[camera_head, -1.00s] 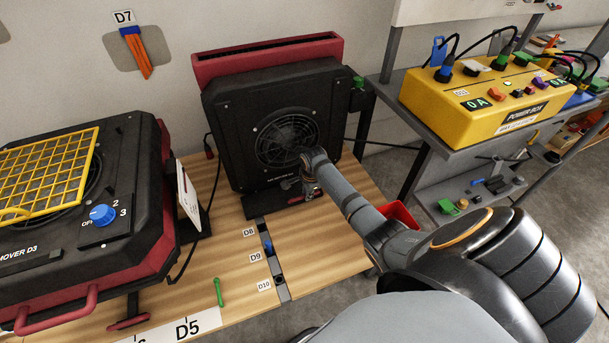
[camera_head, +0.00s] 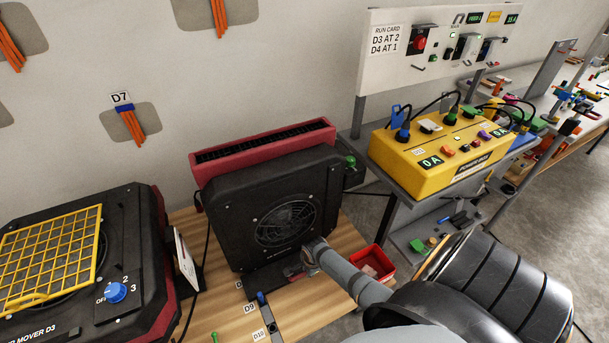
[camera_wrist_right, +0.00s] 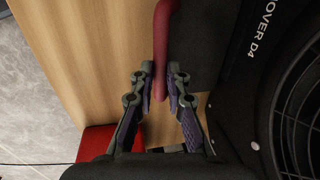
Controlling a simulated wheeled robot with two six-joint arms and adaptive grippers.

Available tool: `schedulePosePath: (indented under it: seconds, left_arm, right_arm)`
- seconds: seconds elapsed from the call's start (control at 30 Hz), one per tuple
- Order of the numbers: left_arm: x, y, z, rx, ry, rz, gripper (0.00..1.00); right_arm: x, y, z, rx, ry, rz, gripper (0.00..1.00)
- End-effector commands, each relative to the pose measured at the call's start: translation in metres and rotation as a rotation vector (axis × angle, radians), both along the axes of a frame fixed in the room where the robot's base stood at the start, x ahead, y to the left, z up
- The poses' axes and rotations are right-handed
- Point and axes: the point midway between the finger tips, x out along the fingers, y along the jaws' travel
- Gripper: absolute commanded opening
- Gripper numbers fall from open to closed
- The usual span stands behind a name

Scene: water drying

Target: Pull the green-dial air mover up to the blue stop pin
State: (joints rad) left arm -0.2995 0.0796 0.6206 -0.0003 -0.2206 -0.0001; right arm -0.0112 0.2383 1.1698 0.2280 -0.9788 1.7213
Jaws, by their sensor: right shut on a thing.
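The green-dial air mover (camera_head: 272,205), marked D4 in the right wrist view (camera_wrist_right: 258,45), stands upright on the wooden bench. Its green dial (camera_head: 350,161) is on the right side. The blue stop pin (camera_head: 261,297) stands in the metal strip in front of the mover's base. The base edge is very close to the pin; I cannot tell whether they touch. My right gripper (camera_wrist_right: 160,90) is shut on the mover's red handle (camera_wrist_right: 162,45), with a finger on each side. In the head view my right gripper (camera_head: 308,266) is at the base front. My left gripper is not in view.
A black air mover with a blue dial (camera_head: 116,292) and yellow grille stands at left. A red bin (camera_head: 383,257) sits beside my right arm. A yellow power box (camera_head: 440,160) stands on the grey stand at right.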

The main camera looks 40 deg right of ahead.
Motion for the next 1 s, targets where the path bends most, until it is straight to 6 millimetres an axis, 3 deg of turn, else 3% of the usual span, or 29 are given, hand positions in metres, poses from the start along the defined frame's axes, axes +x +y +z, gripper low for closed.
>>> schedulePosePath:
  seconds: [0.4, 0.43, 0.6, 0.87, 1.0]
  left_arm:
    - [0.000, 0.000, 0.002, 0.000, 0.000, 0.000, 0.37]
    - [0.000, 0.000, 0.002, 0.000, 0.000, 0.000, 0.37]
    - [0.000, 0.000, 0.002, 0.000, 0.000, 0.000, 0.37]
    - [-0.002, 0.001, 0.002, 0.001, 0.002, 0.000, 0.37]
    - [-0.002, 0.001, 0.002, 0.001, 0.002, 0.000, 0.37]
  right_arm:
    - [-0.003, 0.000, -0.001, -0.001, 0.000, 0.001, 0.00]
    - [-0.003, 0.000, -0.001, -0.001, 0.000, 0.001, 0.17]
    - [-0.003, 0.000, -0.001, -0.001, -0.001, 0.001, 0.37]
    - [-0.002, 0.000, 0.000, 0.000, -0.002, 0.000, 0.37]
    - [-0.003, 0.000, 0.010, -0.002, -0.005, 0.000, 0.37]
